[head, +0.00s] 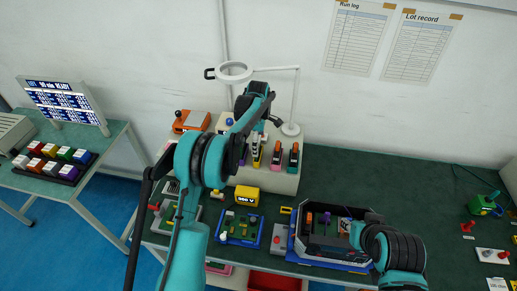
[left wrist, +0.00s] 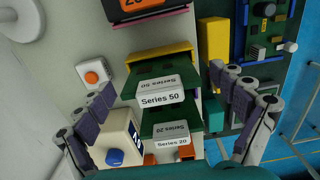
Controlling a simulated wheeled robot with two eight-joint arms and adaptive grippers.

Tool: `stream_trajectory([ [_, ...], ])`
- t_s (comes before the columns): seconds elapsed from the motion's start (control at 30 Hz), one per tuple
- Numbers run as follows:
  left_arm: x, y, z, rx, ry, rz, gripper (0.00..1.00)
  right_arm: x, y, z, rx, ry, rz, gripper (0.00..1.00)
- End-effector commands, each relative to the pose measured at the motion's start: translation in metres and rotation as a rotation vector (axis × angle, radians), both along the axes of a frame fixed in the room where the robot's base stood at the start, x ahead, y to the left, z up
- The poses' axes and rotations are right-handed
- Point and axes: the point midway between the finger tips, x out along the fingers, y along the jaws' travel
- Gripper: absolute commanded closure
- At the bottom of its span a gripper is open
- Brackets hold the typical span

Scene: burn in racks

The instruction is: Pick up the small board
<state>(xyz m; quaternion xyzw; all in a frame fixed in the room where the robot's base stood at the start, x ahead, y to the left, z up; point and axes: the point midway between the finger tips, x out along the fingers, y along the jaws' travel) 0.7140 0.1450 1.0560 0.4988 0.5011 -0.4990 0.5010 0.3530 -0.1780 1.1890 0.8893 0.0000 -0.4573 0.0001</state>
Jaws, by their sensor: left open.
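Two green boards stand in a pale rack in the left wrist view: one labelled Series 50 (left wrist: 158,122) and one labelled Series 20 (left wrist: 168,151). The Series 20 board is lower in the picture and partly cut off. I cannot tell by size which is the small board. My left gripper (left wrist: 165,112) is open, with its fingers on either side of these boards and nothing visibly held. In the head view the left arm reaches over the pale rack (head: 272,182), hiding part of it.
A blue-framed green board (head: 240,226) and a yellow meter (head: 246,196) lie in front of the rack. A dark tray of parts (head: 322,246) is to the right. A magnifier lamp (head: 291,129) stands behind.

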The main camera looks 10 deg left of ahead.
Motion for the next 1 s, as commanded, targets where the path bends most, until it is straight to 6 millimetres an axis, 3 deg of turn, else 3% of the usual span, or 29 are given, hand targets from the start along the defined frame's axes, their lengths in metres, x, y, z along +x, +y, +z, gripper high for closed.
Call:
stream_trajectory([
  [0.13, 0.0, 0.0, -0.02, 0.0, 0.0, 0.0, 0.05, 0.0, 0.0, -0.002, 0.0, 0.0, 0.0, 0.69],
  [0.37, 0.0, 0.0, -0.021, 0.0, 0.0, -0.001, 0.08, 0.0, 0.0, -0.002, 0.0, 0.0, 0.0, 0.69],
  [0.57, 0.0, 0.0, -0.021, 0.0, 0.0, -0.001, 0.6, 0.0, 0.0, -0.002, 0.0, 0.0, 0.0, 0.69],
  [0.87, 0.0, 0.0, -0.02, 0.0, -0.001, -0.001, 0.59, 0.0, 0.0, -0.002, 0.0, 0.0, 0.0, 0.69],
  [1.0, 0.0, 0.0, -0.007, 0.0, -0.001, -0.001, 0.59, 0.0, 0.0, 0.0, 0.0, 0.0, 0.0, 0.69],
])
